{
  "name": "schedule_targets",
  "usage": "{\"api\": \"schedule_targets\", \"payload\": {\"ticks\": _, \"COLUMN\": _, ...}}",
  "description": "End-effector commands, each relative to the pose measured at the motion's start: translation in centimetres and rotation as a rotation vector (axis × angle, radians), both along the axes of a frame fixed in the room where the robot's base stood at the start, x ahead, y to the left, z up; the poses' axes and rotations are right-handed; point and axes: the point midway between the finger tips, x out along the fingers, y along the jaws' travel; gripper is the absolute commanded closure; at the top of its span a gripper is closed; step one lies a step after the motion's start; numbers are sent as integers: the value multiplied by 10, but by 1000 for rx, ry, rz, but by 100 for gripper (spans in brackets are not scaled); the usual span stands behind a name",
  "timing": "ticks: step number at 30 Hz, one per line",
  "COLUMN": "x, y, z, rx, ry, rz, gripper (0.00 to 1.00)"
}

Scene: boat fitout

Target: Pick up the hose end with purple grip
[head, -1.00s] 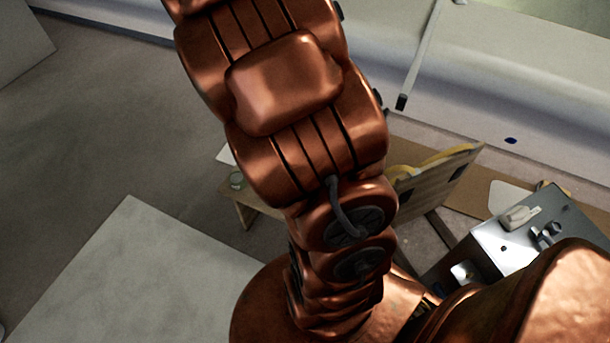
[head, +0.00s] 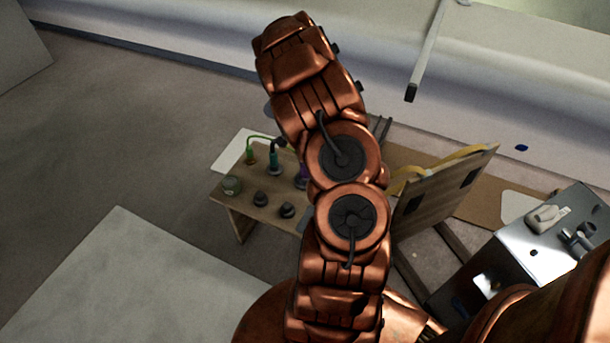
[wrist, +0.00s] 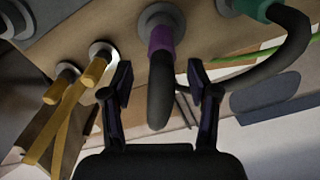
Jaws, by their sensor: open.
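The hose end with purple grip (wrist: 161,38) stands in a round grey socket on the wooden bench, and its dark hose bends down in the wrist view. In the head view a sliver of purple (head: 302,176) shows beside my arm, which hides most of it. My gripper (wrist: 164,88) is open, with one finger on each side of the dark hose, below the purple grip in the picture. I cannot tell whether a finger touches the hose. The gripper itself is hidden behind my arm in the head view.
A teal-gripped hose end (wrist: 258,8) stands close on the right, its black hose arching near the right finger. Yellow handles (wrist: 97,68) are close on the left. A tilted panel (head: 440,195) stands right.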

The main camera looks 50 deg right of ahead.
Motion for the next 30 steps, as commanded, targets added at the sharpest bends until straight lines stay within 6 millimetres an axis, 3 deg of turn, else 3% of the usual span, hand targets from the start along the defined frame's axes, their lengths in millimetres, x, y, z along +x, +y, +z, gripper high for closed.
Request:
{"api": "schedule_targets", "payload": {"ticks": 19, "x": 2, "y": 8, "z": -70, "rx": 2, "ry": 1, "rz": -1, "gripper": 40}}
{"api": "schedule_targets", "payload": {"ticks": 30, "x": 3, "y": 7, "z": -75, "rx": 0, "ry": -1, "rz": -1, "gripper": 42}}
